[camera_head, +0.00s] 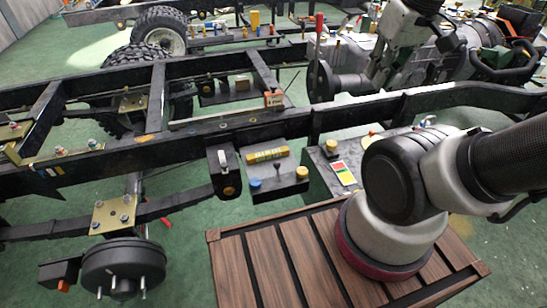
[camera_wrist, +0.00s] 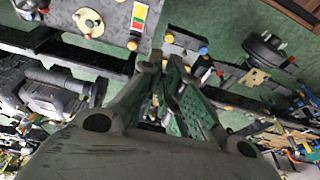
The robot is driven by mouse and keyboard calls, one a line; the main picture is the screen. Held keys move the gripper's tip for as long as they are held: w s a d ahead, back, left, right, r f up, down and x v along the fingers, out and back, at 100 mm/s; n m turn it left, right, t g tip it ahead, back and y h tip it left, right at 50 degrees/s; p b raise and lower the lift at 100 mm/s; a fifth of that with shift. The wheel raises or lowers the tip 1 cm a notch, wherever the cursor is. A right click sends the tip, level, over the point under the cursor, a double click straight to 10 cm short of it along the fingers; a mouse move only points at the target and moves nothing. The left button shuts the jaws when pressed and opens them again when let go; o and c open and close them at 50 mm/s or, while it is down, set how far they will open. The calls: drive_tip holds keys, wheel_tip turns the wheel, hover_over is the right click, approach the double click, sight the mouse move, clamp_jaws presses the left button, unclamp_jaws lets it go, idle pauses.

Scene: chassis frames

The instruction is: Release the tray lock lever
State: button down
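A small dark panel (camera_head: 262,198) hangs below the near frame rail. It carries a short black lever (camera_head: 278,170) standing up between a blue knob (camera_head: 255,183) and a yellow knob (camera_head: 302,172). No label names the lock lever, so I cannot tell for sure which lever it is. A dark bracket with a pale lever (camera_head: 222,158) is just left of the panel. In the wrist view, the same panel (camera_wrist: 185,44) lies beyond my gripper (camera_wrist: 163,66), apart from it. The fingertips look close together, and whether a gap remains is unclear.
A long black chassis rail (camera_head: 350,112) runs behind the panel. A brake drum (camera_head: 122,268) sits at lower left. A slatted wooden deck (camera_head: 262,262) fills the front. Green floor shows between the parts.

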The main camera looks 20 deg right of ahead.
drive_tip(key=w+a+f+n+g, duration=0.2)
drive_tip(key=w+a+f+g, duration=0.4)
drive_tip(key=w+f, duration=0.65)
hover_over(278, 172)
drive_tip(key=w+d, duration=0.2)
drive_tip(key=w, duration=0.1)
drive_tip(key=w+f+x, duration=0.1)
drive_tip(key=w+x, duration=0.1)
drive_tip(key=x, duration=0.7)
drive_tip(key=w+x, duration=0.2)
drive_tip(key=x, duration=0.6)
drive_tip(key=w+a+f+t, duration=0.1)
drive_tip(key=w+a+t, duration=0.1)
drive_tip(key=w, duration=0.5)
drive_tip(key=shift+w+f+m, duration=0.15)
drive_tip(key=shift+f+m, duration=0.2)
drive_tip(key=shift+m, duration=0.05)
drive_tip(key=shift+a, duration=0.1)
